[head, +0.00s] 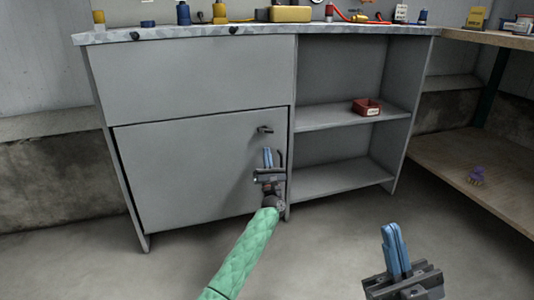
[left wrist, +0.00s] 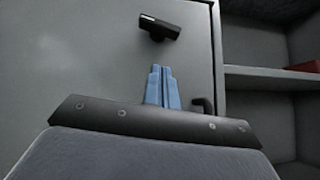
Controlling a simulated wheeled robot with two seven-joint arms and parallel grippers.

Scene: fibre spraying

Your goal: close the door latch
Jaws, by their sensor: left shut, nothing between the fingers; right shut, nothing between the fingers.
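The grey cabinet door (head: 195,170) fills the lower left of the cabinet and looks closed or nearly so. Its small dark latch (head: 265,129) sits near the door's upper right corner and lies roughly level. The latch also shows in the left wrist view (left wrist: 158,27), tilted, beyond the fingertips. My left gripper (head: 267,157) is shut and empty, just below the latch and apart from it. A dark curved handle, partly hidden by my left gripper, shows in the left wrist view (left wrist: 204,105). My right gripper (head: 393,250) is shut and empty at the lower right, away from the cabinet.
Open shelves (head: 345,117) are right of the door, with a red bin (head: 367,107) on the upper one. Spools and a yellow case (head: 290,14) stand on the worktop. The floor in front is clear.

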